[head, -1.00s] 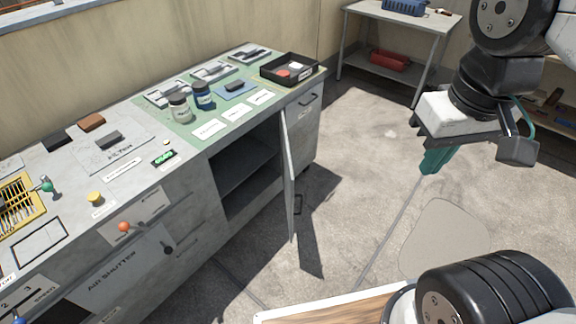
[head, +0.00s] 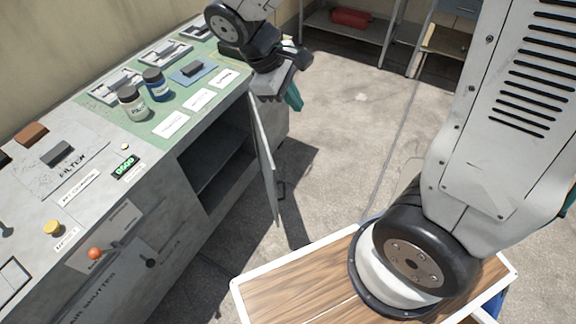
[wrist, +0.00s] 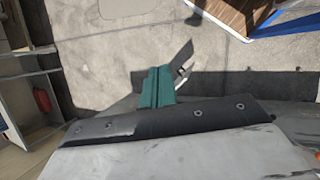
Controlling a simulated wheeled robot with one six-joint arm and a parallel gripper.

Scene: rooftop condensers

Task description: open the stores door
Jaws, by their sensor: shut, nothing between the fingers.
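The stores door (head: 264,160) is a thin grey panel on the bench front. It stands swung out from an open, dark cupboard (head: 218,160) with a shelf inside. Its handle (head: 281,191) shows low on the door's right face. My gripper (head: 295,98), with teal fingers, is above and just right of the door's top edge. The fingers are shut and empty. In the wrist view the shut teal fingers (wrist: 156,88) show with a grey panel edge, likely the door (wrist: 178,62), just beyond them. I cannot tell whether they touch.
The bench top holds two jars (head: 133,103), labels, a blue mat (head: 193,72) and several metal trays. A wood-topped surface with a white rim (head: 290,280) is in front. Shelving with a red bin (head: 350,17) stands at the back. The concrete floor (head: 335,120) right of the door is clear.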

